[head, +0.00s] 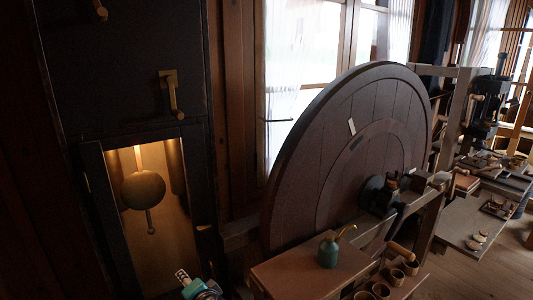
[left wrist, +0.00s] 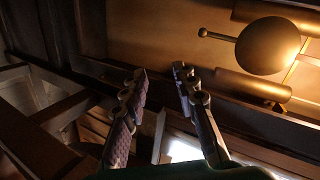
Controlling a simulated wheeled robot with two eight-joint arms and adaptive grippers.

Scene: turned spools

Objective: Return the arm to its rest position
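My left gripper (left wrist: 160,74) shows in the left wrist view with its two fingers apart and nothing between them. In the head view a small part of my left arm, with the gripper (head: 182,275), shows at the bottom edge, in front of the lit clock case (head: 150,200). The rest of that arm is out of the picture. In the left wrist view the brass pendulum bob (left wrist: 268,45) is beyond the fingers at the upper right. I cannot tell the exact gap, but no contact shows. My right gripper is in neither view.
A large wooden wheel (head: 300,170) stands in the middle. A green oil can (head: 328,252) stands on a wooden box (head: 290,275), with several small wooden cups (head: 381,290) beside it. A workbench (head: 465,220) with tools is at the right.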

